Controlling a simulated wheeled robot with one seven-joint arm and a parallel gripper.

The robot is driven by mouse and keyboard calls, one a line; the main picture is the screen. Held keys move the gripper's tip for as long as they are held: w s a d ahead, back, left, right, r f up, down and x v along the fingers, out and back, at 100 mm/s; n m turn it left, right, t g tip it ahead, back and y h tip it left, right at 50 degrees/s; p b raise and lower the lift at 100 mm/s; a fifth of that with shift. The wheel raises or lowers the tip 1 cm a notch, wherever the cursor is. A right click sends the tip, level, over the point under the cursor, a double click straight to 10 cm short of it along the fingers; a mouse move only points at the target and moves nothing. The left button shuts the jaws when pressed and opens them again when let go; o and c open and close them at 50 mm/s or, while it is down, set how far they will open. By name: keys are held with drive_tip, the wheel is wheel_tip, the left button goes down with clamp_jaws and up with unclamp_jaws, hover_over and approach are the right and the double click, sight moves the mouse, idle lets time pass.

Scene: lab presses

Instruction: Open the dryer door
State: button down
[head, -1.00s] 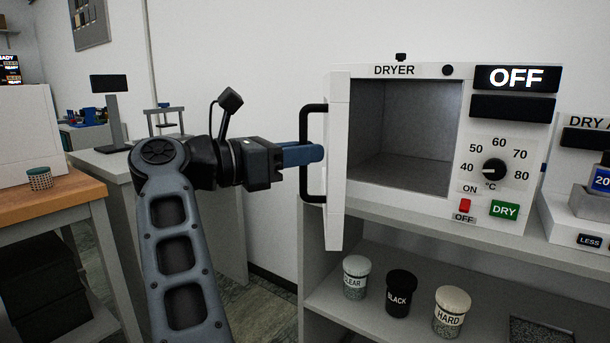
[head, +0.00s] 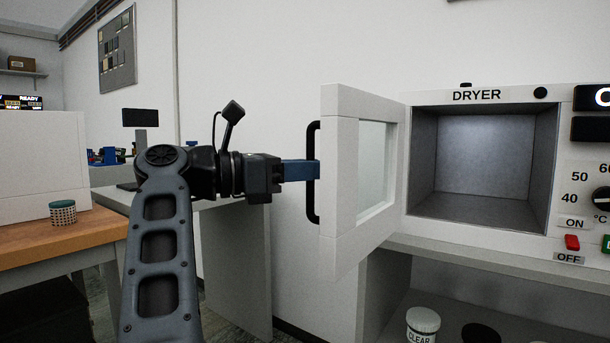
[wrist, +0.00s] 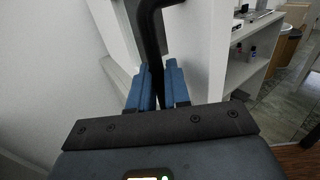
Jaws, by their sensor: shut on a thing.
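The dryer (head: 476,230) stands on a shelf unit at the right, its grey inner chamber (head: 480,165) in full view and empty. Its white door (head: 341,215), with a glass pane (head: 374,165), is swung well open on the chamber's left side. The black bar handle (head: 313,205) is on the door's outer face. My gripper (head: 303,170) reaches it from the left, and its blue fingers are shut on the handle. In the wrist view the handle (wrist: 152,45) runs down between the two blue fingers (wrist: 158,88). The fingertips are partly hidden behind the door edge in the head view.
Below the dryer, a jar marked CLEAR (head: 423,325) and a dark-topped jar (head: 480,333) stand on the shelf. A wooden table (head: 50,243) with a small patterned cup (head: 63,213) is at the left. A grey bench (head: 235,250) stands behind my arm.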

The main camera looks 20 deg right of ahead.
drive_tip(key=shift+w+d, duration=0.1)
drive_tip(key=shift+d, duration=0.4)
drive_tip(key=c, duration=1.4)
unclamp_jaws()
drive_tip(key=shift+d, duration=0.15)
drive_tip(key=shift+o, duration=0.9)
drive_tip(key=shift+a, duration=0.2)
drive_tip(key=shift+a, duration=0.1)
drive_tip(key=a, duration=0.7)
drive_tip(key=shift+a+p, duration=0.3)
drive_tip(key=shift+p, duration=0.05)
